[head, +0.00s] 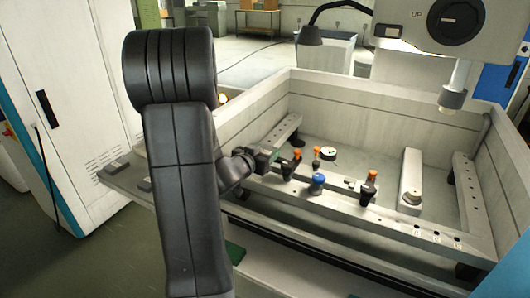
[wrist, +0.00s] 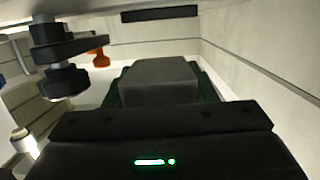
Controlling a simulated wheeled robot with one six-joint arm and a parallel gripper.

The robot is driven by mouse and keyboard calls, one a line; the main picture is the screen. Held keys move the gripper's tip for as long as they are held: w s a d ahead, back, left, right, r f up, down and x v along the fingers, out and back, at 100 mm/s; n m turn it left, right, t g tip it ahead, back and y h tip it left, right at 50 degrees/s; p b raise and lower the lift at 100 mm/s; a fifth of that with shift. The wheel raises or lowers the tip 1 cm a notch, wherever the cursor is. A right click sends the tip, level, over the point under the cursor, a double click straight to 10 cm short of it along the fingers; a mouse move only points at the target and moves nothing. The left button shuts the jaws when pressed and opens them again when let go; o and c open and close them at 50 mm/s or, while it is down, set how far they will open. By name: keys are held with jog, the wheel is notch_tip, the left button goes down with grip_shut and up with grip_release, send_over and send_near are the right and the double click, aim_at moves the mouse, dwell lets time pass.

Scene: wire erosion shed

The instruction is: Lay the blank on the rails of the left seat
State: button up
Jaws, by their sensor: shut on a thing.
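The blank is a plain grey block (wrist: 158,84) in the middle of the wrist view, just beyond the black gripper body. My gripper (head: 276,156) is shut on it, with dark green edges showing at both sides of the block. In the head view my gripper is at the left part of the tank's front rail (head: 345,208), near a black clamp with an orange knob (head: 297,154). The blank is too small and covered to make out there. I cannot tell whether it touches the left seat's rails, which are mostly hidden by my gripper and the clamps.
A black clamp (wrist: 62,55) stands close at the left of the wrist view, with an orange knob (wrist: 99,56) behind it. A blue knob (head: 318,181) and another orange-topped clamp (head: 370,184) stand farther right. Tank walls (head: 400,100) enclose the area; the machine head (head: 452,98) hangs at right.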

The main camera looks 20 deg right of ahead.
jog(key=shift+f+b, duration=1.75)
jog(key=shift+f, duration=0.6)
jog(key=shift+f, duration=0.3)
jog(key=o, duration=1.4)
jog(key=shift+o, duration=1.1)
jog(key=shift+f, duration=0.1)
jog(key=v, duration=1.4)
jog(key=shift+w+d, duration=0.15)
